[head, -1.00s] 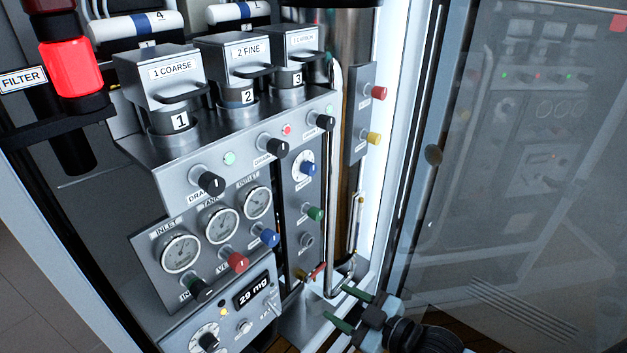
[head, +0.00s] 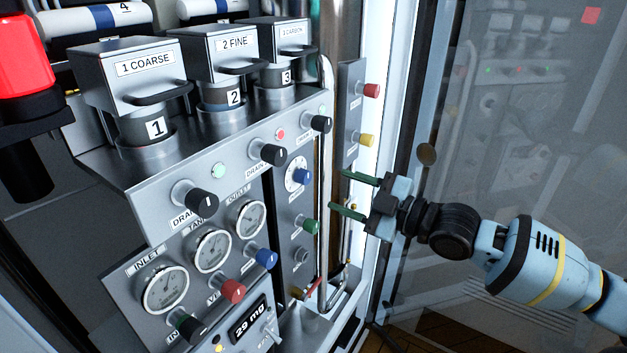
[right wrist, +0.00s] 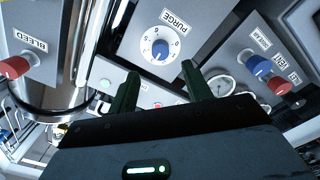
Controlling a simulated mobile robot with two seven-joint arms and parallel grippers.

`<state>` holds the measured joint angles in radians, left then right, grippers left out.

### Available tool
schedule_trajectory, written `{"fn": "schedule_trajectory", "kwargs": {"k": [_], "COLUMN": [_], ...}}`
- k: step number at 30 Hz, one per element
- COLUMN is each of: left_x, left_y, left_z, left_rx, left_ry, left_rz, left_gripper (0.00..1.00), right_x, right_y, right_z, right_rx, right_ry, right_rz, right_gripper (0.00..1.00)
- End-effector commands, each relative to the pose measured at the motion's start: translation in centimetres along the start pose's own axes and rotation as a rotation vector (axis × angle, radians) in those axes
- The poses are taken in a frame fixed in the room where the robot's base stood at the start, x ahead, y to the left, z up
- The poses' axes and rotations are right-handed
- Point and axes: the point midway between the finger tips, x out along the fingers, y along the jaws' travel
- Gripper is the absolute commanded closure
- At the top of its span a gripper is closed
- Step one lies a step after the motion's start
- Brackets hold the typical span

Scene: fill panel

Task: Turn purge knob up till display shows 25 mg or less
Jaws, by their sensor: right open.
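The purge knob (head: 302,176) is a blue knob on a white dial, on the narrow grey panel right of the gauges. In the right wrist view the knob (right wrist: 160,50) sits in its numbered dial under the label PURGE, just beyond and between my fingertips. The display (head: 250,319) at the bottom reads 29 mg. My right gripper (head: 340,192) is open and empty, its two green fingers pointing left toward the panel, apart from the knob. It also shows in the right wrist view (right wrist: 160,75). My left gripper is not in view.
A vertical metal pipe (head: 325,230) stands between my fingers and the narrow panel in the head view. A green knob (head: 310,227) sits below the purge knob, black drain knobs (head: 272,154) above. A glass door (head: 520,200) stands at right, behind my arm.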

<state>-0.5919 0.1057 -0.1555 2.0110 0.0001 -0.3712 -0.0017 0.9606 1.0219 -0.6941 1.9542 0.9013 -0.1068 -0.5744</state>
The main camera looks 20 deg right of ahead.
Motion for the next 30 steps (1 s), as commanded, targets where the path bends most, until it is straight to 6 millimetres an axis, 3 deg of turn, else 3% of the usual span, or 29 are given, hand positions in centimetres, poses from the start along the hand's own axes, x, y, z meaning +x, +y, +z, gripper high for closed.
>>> {"fn": "schedule_trajectory", "kwargs": {"k": [16, 28, 30], "left_x": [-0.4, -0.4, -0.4], "left_y": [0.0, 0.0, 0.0], "left_z": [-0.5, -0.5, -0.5], "left_rx": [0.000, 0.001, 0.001], "left_ry": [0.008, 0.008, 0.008], "left_rz": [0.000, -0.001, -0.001], "left_gripper": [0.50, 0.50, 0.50], "right_x": [6.8, 7.6, 7.6], "right_y": [0.1, 0.0, 0.0], "right_z": [-0.1, -0.1, -0.1], "right_rx": [0.002, 0.001, 0.001], "right_ry": [0.002, 0.000, 0.000], "right_rz": [0.001, 0.000, 0.000], "right_gripper": [0.51, 0.51, 0.57]}}
